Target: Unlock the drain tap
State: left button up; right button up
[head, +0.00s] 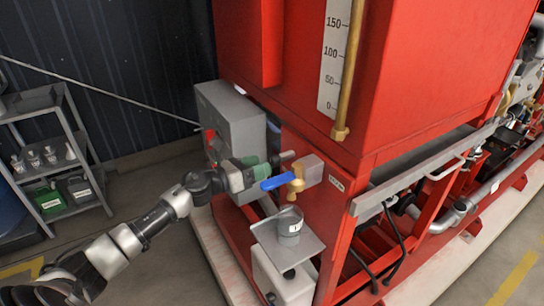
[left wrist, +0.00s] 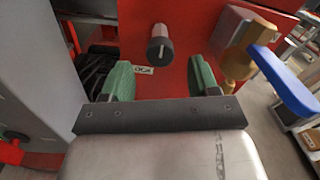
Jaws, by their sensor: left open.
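The drain tap is a brass valve (head: 297,183) with a blue lever (head: 277,181), on the red frame beside a small plate. In the left wrist view the brass body (left wrist: 240,60) and blue lever (left wrist: 284,82) are at the right. A short dark knob with a pale slot (left wrist: 160,45) sticks out of the red panel, left of the tap; it also shows in the head view (head: 284,157). My left gripper (head: 266,166) has green fingers, open and empty. In the left wrist view the knob appears between and beyond its fingertips (left wrist: 162,72). My right gripper is out of view.
A grey cup (head: 289,222) stands on a small tray (head: 308,247) below the tap. A grey box (head: 232,117) with a red switch is left of the knob. A shelf (head: 55,150) stands at the far left. The red tank (head: 420,60) rises above.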

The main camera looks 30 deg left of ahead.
aim_at(272, 161)
pick_arm(q)
jog(key=shift+p+x, duration=0.45)
jog(key=shift+x, duration=1.8)
jog(key=c, duration=0.9)
